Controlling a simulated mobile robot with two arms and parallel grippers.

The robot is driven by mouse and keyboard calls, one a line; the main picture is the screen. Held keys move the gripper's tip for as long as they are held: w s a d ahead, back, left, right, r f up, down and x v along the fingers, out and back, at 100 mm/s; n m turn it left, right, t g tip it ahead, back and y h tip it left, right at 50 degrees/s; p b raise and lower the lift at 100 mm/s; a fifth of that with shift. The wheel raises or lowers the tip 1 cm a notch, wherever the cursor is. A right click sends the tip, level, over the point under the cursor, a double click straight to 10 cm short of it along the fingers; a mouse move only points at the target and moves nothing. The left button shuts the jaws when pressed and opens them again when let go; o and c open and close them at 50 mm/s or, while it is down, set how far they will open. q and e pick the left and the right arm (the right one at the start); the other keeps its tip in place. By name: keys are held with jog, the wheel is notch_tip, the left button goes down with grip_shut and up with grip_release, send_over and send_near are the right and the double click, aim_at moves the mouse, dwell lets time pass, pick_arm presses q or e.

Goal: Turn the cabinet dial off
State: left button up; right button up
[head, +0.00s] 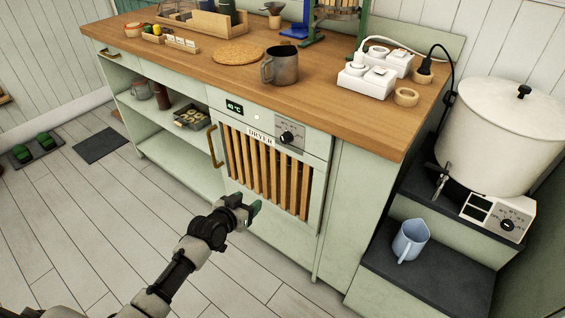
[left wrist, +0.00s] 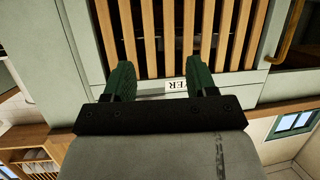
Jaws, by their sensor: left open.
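The cabinet dial (head: 287,137) is a dark round knob on a plate with markings, at the right of the dryer's front panel below the counter edge. A small display reading about 40 °C (head: 235,107) is at the left of that panel. My left gripper (head: 252,214) is in front of the slatted dryer door (head: 262,172), below and left of the dial and apart from it. In the left wrist view its two green fingers (left wrist: 160,82) are spread with nothing between them. The dial is not visible in the wrist view. My right gripper is not in view.
The wooden counter (head: 330,105) holds a metal mug (head: 280,66), a woven mat (head: 237,52) and white socket blocks (head: 367,80). A brass handle (head: 213,146) sticks out left of the slats. A white pot (head: 505,135) and blue jug (head: 409,240) stand at right.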

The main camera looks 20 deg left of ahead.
aim_at(283, 140)
pick_arm(q)
jog(key=w+d+r+m+t+h+b, duration=0.2)
jog(key=d+r+t+h+b, duration=0.1)
jog(key=r, duration=1.2)
jog(key=b+x, duration=0.1)
jog(key=x, duration=0.8)
jog(key=shift+f, duration=0.1)
jog(key=shift+w+d, duration=0.25)
jog(key=shift+w, duration=0.3)
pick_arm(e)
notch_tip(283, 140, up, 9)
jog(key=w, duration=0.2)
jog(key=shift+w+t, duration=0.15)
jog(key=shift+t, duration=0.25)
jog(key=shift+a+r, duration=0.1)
pick_arm(q)
jog(key=c, duration=0.9)
jog(key=n+p, duration=0.2)
jog(key=n, duration=0.3)
jog(key=shift+n, duration=0.3)
jog(key=shift+a+n+p, duration=0.1)
jog(key=shift+n+p, duration=0.3)
jog(key=shift+n, duration=1.4)
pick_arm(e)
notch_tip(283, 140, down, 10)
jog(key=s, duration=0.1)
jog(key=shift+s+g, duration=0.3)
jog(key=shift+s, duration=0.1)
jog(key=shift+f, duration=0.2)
